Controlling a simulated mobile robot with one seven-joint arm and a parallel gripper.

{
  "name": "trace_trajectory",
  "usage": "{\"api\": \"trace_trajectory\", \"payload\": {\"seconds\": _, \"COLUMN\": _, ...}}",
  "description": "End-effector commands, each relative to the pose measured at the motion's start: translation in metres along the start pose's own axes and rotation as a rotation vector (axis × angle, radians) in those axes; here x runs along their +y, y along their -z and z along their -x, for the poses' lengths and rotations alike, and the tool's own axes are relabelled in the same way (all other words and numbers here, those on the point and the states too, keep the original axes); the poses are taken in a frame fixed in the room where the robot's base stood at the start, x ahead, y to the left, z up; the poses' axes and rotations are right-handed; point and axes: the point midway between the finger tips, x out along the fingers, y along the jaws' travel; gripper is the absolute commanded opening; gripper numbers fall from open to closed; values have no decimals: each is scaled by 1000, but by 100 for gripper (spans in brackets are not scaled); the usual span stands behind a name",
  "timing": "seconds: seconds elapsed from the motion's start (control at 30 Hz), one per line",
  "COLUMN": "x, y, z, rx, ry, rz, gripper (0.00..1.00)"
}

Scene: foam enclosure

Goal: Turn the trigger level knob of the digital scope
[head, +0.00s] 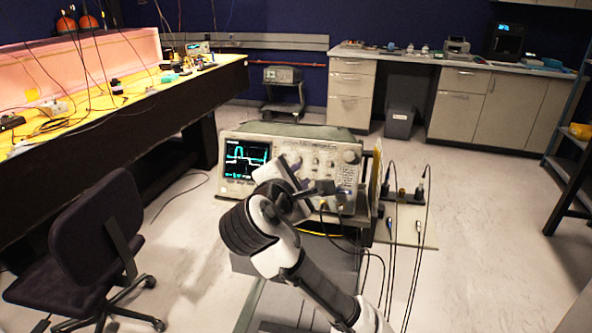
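The digital scope (232,150) stands on a cart in the middle of the head view. Its lit screen (246,159) shows a bright trace on the left of its front panel. A large round knob (351,156) is at the panel's upper right, and smaller knobs (315,162) show near the middle. I cannot tell which one is the trigger level knob. My gripper (304,186) is in front of the panel's right half and hides part of its lower controls. Its fingers are small and partly hidden, so contact with a knob and the finger opening are unclear.
Black cables (371,256) hang from the scope's front right. A board with plugs (408,232) is right of the cart. A dark office chair (85,240) and a long cluttered bench (150,105) are on the left. Open floor (490,230) lies to the right.

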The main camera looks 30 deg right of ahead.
Motion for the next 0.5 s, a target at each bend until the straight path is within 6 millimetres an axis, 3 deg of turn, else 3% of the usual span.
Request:
{"api": "trace_trajectory", "payload": {"seconds": 0.1, "x": -18, "y": -18, "z": -5, "rx": -38, "ry": 65, "rz": 34, "gripper": 22}}
{"api": "trace_trajectory", "payload": {"seconds": 0.27, "x": -23, "y": -21, "z": -17, "rx": -44, "ry": 82, "rz": 43, "gripper": 22}}
{"api": "trace_trajectory", "payload": {"seconds": 0.5, "x": -26, "y": -24, "z": -63, "rx": -43, "ry": 82, "rz": 40, "gripper": 22}}
